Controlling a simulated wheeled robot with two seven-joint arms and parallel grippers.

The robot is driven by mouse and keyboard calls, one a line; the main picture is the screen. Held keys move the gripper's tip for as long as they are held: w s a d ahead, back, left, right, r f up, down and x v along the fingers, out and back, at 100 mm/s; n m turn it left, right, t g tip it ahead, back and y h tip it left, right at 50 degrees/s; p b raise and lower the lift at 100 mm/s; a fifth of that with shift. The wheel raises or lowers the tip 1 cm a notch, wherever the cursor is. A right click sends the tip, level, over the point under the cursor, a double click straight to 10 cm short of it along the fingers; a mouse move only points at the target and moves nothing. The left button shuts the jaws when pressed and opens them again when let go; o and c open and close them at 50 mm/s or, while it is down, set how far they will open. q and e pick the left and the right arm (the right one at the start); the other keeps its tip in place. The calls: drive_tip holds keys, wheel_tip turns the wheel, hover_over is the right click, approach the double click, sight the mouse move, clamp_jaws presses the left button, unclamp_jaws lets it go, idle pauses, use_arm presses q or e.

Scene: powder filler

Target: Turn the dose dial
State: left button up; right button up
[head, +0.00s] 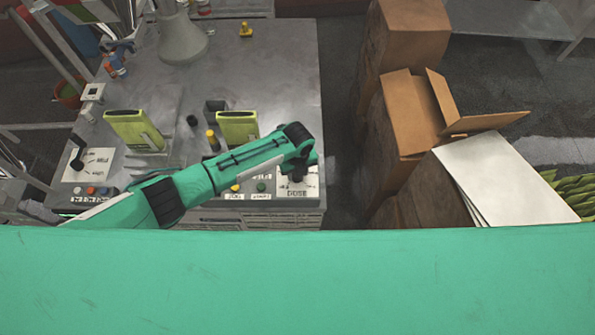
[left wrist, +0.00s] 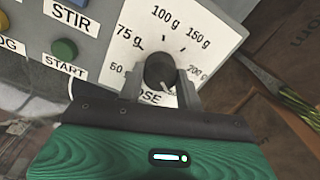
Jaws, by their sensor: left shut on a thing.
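The dose dial (left wrist: 160,70) is a dark round knob on a white scale plate (left wrist: 128,45) marked from 50 g through 75, 100 and 150 to 200 g in the left wrist view. My left gripper (left wrist: 161,84) is shut on the knob, with one grey finger on each side. A pale line on the knob shows low on its right side, near the 200 g side. In the head view my left gripper (head: 297,176) is at the panel's right end above the DOSE label (head: 297,193), and the arm hides much of the dial. My right gripper is not in view.
A green START button (left wrist: 64,49) and the STIR label (left wrist: 70,15) sit left of the dial. Two yellow-green packets (head: 136,131) stand on the grey bench (head: 278,60). Cardboard boxes (head: 409,120) stand to the right, across a floor gap.

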use_arm(q)
drive_tip(key=shift+w+a, duration=0.1)
drive_tip(key=shift+a, duration=0.05)
drive_tip(key=o, duration=1)
wheel_tip(320, 180, up, 14)
drive_tip(key=shift+f+b, duration=0.15)
drive_tip(key=shift+b, duration=0.75)
